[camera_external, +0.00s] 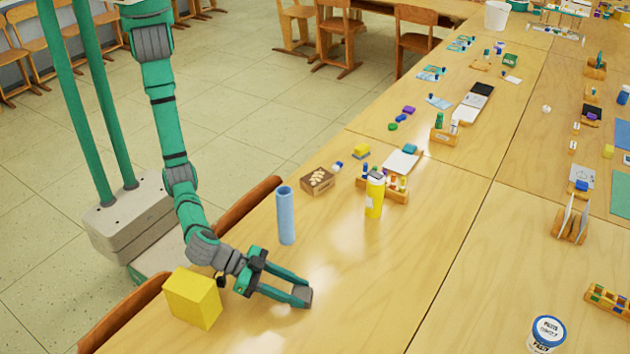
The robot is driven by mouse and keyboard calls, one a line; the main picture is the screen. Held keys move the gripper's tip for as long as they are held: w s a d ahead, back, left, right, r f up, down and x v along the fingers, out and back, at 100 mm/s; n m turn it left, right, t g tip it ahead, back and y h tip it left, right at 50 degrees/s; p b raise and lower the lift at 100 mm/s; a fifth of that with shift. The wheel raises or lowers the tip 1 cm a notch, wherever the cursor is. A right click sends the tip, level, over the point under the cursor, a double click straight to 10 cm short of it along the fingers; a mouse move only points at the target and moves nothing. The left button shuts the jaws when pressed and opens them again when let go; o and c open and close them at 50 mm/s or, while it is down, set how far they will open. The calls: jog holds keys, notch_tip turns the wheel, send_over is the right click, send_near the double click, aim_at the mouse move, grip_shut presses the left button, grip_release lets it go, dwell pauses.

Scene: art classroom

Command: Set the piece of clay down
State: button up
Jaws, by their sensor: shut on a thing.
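My gripper (298,291) is low over the near end of the wooden table, its green fingers pointing right. It is shut on a small grey piece, the piece of clay (303,294), at the fingertips. The fingers partly hide the clay. I cannot tell whether the clay touches the tabletop (370,300) or is just above it.
A yellow block (192,298) stands left of my gripper and a blue cylinder (286,215) stands behind it. A yellow bottle (375,196), a small box (318,181) and a wooden holder (398,195) are farther back. The table right of my gripper is clear.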

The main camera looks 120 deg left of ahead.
aim_at(301, 293)
jog(key=o, duration=1.2)
jog(key=shift+f, duration=0.1)
jog(key=shift+c, duration=0.2)
jog(key=v, duration=0.3)
jog(key=shift+s, duration=0.15)
notch_tip(301, 293, up, 7)
